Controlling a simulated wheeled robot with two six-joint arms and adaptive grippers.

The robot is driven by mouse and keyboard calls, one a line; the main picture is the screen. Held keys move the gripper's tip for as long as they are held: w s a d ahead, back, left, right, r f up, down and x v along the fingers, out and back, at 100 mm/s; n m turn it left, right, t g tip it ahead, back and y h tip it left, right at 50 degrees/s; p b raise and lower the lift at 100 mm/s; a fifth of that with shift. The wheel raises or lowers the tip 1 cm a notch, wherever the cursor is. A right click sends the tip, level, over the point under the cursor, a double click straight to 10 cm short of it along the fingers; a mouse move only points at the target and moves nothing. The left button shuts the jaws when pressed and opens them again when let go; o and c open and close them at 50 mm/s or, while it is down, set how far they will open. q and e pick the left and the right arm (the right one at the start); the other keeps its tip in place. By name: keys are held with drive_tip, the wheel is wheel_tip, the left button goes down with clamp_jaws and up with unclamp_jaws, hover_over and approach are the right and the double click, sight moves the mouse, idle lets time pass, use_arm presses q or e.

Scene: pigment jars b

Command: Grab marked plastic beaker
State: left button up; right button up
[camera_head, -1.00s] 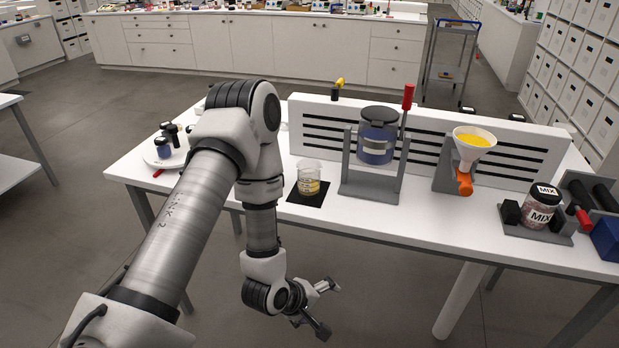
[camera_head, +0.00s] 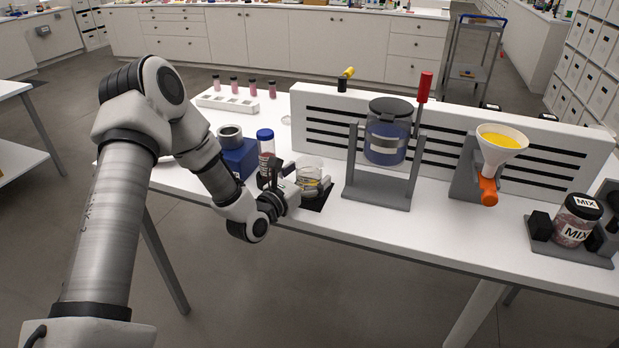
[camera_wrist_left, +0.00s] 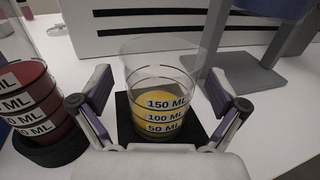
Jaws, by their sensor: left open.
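The marked plastic beaker (camera_head: 309,174) is clear, with yellow contents and volume labels. It stands upright on a black mat (camera_head: 318,201) near the table's front edge. In the left wrist view the beaker (camera_wrist_left: 160,95) shows 50, 100 and 150 ML labels. My left gripper (camera_head: 297,180) is open at the beaker. In the left wrist view its fingers (camera_wrist_left: 163,104) stand apart, one on each side of the beaker, with gaps showing between them and its wall. My right gripper is in neither view.
Left of the beaker stand a blue-capped bottle (camera_head: 265,147) and a blue block (camera_head: 237,157). A red-filled marked container (camera_wrist_left: 38,105) is close to the left finger. A grey stand (camera_head: 383,187) with a blue jar (camera_head: 387,136) is to the right. A slotted white panel (camera_head: 333,135) stands behind.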

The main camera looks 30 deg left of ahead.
use_arm(q)
drive_tip(key=c, duration=1.2)
drive_tip(key=shift+c, duration=0.2)
drive_tip(key=shift+r, duration=0.15)
